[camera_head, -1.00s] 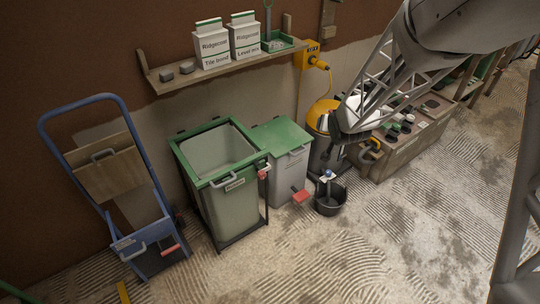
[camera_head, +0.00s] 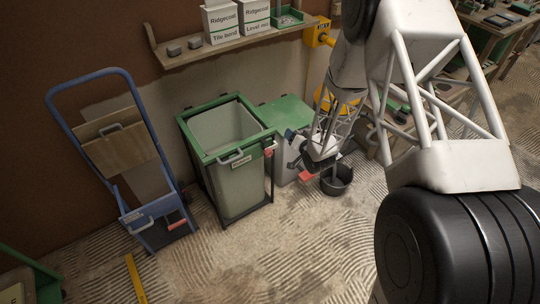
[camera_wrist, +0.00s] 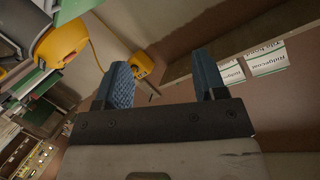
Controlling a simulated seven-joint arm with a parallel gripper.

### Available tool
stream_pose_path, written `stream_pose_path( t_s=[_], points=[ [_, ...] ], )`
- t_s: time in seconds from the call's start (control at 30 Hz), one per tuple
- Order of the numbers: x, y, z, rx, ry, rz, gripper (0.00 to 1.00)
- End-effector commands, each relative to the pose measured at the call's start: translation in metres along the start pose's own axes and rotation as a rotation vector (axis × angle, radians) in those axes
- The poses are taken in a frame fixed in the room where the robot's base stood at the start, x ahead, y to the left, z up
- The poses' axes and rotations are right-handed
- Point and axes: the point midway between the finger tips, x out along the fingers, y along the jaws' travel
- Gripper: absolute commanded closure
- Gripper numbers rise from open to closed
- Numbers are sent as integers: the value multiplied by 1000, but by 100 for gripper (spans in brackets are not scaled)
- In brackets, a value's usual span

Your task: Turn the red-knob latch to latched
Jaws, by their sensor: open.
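A small red knob (camera_head: 268,152) sits at the front right corner of the open green-rimmed bin (camera_head: 240,185), just under the rim. It looks like the latch knob; its turn position is too small to read. My gripper (camera_head: 291,150) is to the right of the knob, apart from it, in front of the green-lidded bin (camera_head: 283,112). In the wrist view my gripper (camera_wrist: 163,80) has its two blue fingers spread with nothing between them. The knob does not show in the wrist view.
A red pedal (camera_head: 305,177) and a black bucket (camera_head: 337,180) are low by the gripper. A blue hand truck (camera_head: 150,215) with a red grip stands left. A shelf (camera_head: 230,44) with boxes runs above. My arm covers much of the right side.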

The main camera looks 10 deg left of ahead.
Motion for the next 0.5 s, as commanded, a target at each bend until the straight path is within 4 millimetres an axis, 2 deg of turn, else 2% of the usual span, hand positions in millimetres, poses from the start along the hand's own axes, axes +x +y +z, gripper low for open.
stream_pose_path(
  t_s=[0.03,0.2,0.4,0.5],
  points=[
    [5,2,16,14,5,-24,36],
    [15,5,62,66,32,-111,36],
    [19,9,113,133,63,-210,36],
    [19,9,133,160,74,-249,36]
  ],
)
